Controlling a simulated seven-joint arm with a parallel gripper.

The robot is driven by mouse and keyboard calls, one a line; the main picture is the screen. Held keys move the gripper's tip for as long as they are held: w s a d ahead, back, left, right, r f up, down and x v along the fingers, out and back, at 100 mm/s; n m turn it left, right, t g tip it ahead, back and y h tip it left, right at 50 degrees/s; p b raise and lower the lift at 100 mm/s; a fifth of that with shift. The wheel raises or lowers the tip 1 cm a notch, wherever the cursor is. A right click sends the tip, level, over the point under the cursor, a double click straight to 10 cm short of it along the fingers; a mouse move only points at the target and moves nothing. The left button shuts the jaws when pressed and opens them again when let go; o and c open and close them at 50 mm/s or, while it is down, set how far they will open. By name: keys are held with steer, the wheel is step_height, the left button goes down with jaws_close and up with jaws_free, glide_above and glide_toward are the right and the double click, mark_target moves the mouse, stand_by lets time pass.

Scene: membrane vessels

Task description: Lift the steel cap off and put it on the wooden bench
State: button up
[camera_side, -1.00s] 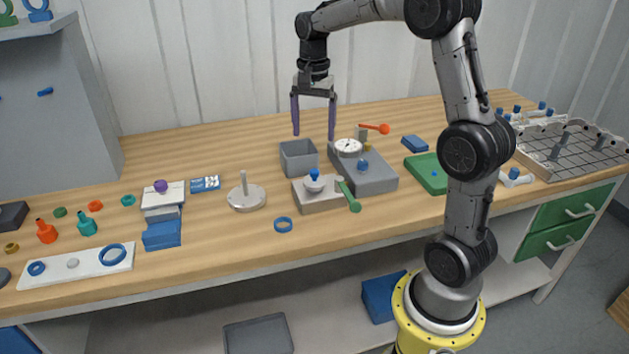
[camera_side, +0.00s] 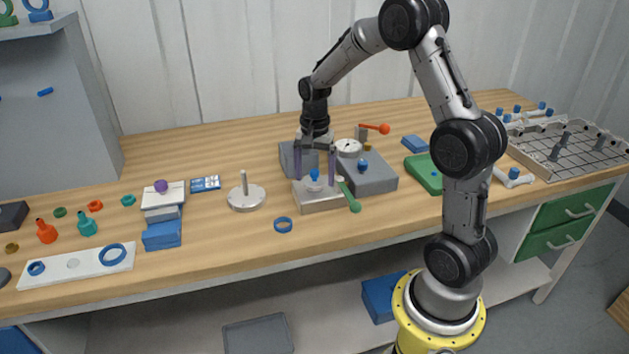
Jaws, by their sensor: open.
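The steel cap (camera_side: 313,185), a small round piece with a blue knob on top, sits on a low grey block (camera_side: 322,204) near the middle of the wooden bench (camera_side: 235,242). My gripper (camera_side: 315,179) points straight down over it, open, with one purple finger on each side of the blue knob. The fingertips are low, near the block's top; I cannot tell whether they touch the cap.
A grey open box (camera_side: 287,158) stands behind my gripper. A grey unit with a gauge (camera_side: 372,179) is close on the right. A steel disc with a post (camera_side: 246,198) stands left, and a blue ring (camera_side: 283,224) lies in front. Bare bench lies along the front.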

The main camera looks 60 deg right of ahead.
mark_target(315, 170)
steer(key=shift+f, duration=0.1)
steer(key=c, duration=1.3)
steer(key=shift+r, duration=0.55)
step_height(315, 170, up, 2)
steer(key=shift+r, duration=0.25)
steer(key=shift+s+a+r, duration=1.05)
steer(key=shift+s+r, duration=1.05)
steer(key=shift+s+a+r, duration=1)
steer(key=shift+s+r, duration=1.05)
steer(key=shift+s+a+r, duration=1.05)
steer(key=shift+s+r, duration=1.05)
